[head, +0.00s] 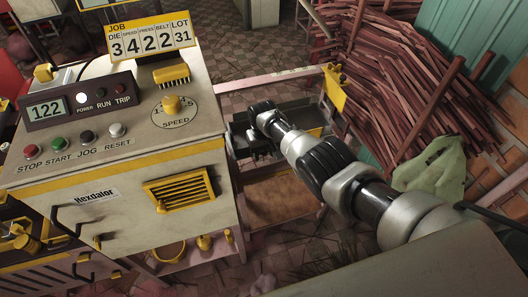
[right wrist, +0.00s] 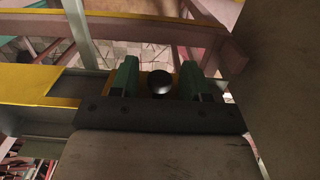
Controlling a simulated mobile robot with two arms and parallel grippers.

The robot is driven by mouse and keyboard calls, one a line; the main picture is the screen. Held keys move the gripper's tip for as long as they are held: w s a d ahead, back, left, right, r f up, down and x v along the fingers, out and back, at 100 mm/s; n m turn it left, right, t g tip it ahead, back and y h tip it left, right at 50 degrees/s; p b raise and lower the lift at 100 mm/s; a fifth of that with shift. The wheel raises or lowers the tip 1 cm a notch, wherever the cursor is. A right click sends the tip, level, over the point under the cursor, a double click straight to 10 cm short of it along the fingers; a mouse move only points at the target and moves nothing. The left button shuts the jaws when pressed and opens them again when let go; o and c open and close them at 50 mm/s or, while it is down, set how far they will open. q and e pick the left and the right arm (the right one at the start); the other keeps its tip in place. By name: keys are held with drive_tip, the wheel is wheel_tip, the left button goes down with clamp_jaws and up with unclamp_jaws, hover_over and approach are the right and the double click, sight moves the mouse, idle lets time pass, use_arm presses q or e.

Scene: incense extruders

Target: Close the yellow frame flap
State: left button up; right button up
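My right arm reaches from the lower right to a dark metal frame beside the beige machine in the head view. My right gripper (head: 254,143) is low at this frame. In the right wrist view my gripper (right wrist: 158,80) has its two green fingers apart, with a round dark knob (right wrist: 160,83) between them and a visible gap on each side. Yellow surface shows behind the knob, and a yellow panel (right wrist: 38,85) lies to the left. I cannot tell whether these yellow parts are one flap. In the head view a yellow part (head: 314,132) shows behind my arm. My left gripper is not in view.
The beige machine (head: 120,185) with buttons and a yellow vent stands left of my right arm. A pinkish rail (head: 270,78) ends at a yellow plate (head: 335,90). A pile of reddish sticks (head: 400,80) and a green sack (head: 437,170) lie right.

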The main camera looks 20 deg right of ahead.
drive_tip(key=r+p, duration=0.1)
drive_tip(key=r, duration=0.2)
drive_tip(key=r+p, duration=0.1)
drive_tip(key=r, duration=0.2)
drive_tip(key=r+p, duration=0.2)
drive_tip(key=r, duration=0.2)
drive_tip(key=shift+w, duration=0.25)
drive_tip(key=shift+r, duration=0.4)
